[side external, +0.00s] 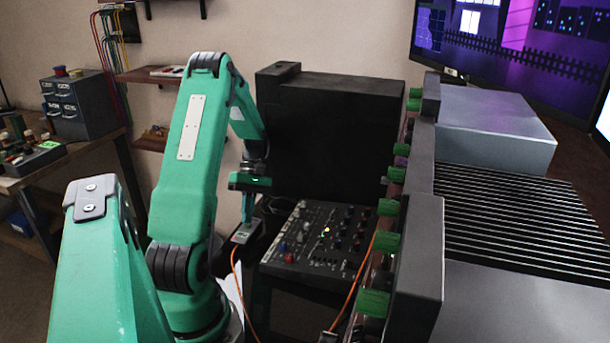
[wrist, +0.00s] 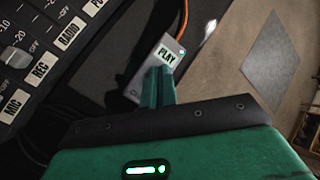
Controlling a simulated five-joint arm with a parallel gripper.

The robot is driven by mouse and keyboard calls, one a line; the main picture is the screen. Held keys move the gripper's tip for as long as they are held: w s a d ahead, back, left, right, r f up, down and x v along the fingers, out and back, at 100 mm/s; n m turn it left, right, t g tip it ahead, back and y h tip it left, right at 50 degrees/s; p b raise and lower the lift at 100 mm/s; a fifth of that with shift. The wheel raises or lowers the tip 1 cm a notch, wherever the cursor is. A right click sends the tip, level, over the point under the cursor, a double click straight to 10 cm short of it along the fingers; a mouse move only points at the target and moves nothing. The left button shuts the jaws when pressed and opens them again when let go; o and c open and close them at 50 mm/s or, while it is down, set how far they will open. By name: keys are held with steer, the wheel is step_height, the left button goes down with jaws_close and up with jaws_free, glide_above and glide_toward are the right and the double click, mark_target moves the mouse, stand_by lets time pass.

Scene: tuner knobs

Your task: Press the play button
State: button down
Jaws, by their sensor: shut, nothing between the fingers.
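The play button is a small grey box with a white label reading "PLAY" (wrist: 168,56). In the wrist view a small green light shows near its upper right corner. In the side external view the box (side external: 243,234) sits at the left of the mixer panel. My gripper (wrist: 157,72) is shut and empty, its green fingertips close together at the lower edge of the PLAY label. In the side external view my gripper (side external: 247,222) points straight down at the box. Whether the tips touch it, I cannot tell.
A black mixer panel (side external: 318,240) with several knobs and sliders lies right of the box. An orange cable (wrist: 184,20) runs from the box. A large dark cabinet (side external: 330,135) stands behind, and a row of green knobs (side external: 386,243) is at the right.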

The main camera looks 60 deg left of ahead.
steer(key=shift+r, duration=0.35)
steer(key=shift+r, duration=0.1)
steer(key=shift+r, duration=2.45)
steer(key=w+d+r+m+t+y, duration=0.2)
steer(key=w+d+r+m+y, duration=0.1)
steer(key=d+r+m, duration=0.3)
steer(key=w+d+r+m+t+y, duration=0.1)
steer(key=w+d+r+m+y, duration=0.3)
steer(key=d, duration=0.4)
steer(key=s+d+r+m+t, duration=0.2)
steer(key=d+m+t, duration=0.1)
steer(key=d+m, duration=0.2)
steer(key=s+d+r+m+t, duration=0.2)
steer(key=d+m, duration=0.3)
steer(key=d, duration=0.5)
steer(key=shift+r+t+h, duration=0.4)
steer(key=shift+r+t, duration=0.4)
steer(key=shift+t, duration=0.1)
